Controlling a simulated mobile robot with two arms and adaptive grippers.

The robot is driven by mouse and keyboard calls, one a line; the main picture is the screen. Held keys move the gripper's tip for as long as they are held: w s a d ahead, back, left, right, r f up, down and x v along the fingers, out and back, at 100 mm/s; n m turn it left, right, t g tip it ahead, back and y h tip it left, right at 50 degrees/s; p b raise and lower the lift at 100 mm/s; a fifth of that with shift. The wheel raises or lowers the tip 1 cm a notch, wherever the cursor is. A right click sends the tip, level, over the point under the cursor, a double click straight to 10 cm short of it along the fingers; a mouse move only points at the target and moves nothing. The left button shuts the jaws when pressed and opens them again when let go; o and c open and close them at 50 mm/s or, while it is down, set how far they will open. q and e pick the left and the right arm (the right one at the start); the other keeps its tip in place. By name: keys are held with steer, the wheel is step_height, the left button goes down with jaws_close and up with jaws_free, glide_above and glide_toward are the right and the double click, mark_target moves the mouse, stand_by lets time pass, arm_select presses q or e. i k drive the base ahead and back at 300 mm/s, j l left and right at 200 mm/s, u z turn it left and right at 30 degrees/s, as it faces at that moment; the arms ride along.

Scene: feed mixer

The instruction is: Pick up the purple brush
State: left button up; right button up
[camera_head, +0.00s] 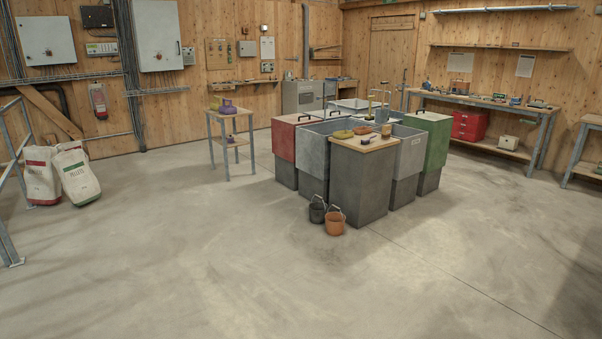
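No thing in the camera_head view is clearly a purple brush at this distance. A purple object (227,107) sits on top of the small side table (238,147), left of the bins; its shape is too small to tell. Neither of my grippers shows in this view.
Two buckets, one black (317,209) and one orange (335,220), stand on the floor before the grey cabinet. White sacks (76,172) and a metal railing (8,240) are at left. A workbench (490,105) lines the back right. The foreground floor is clear.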

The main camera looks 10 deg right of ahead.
mark_target(365, 141)
steer(key=i+l+z, duration=0.1)
steer(key=i+z, duration=0.4)
steer(key=i, duration=2.2)
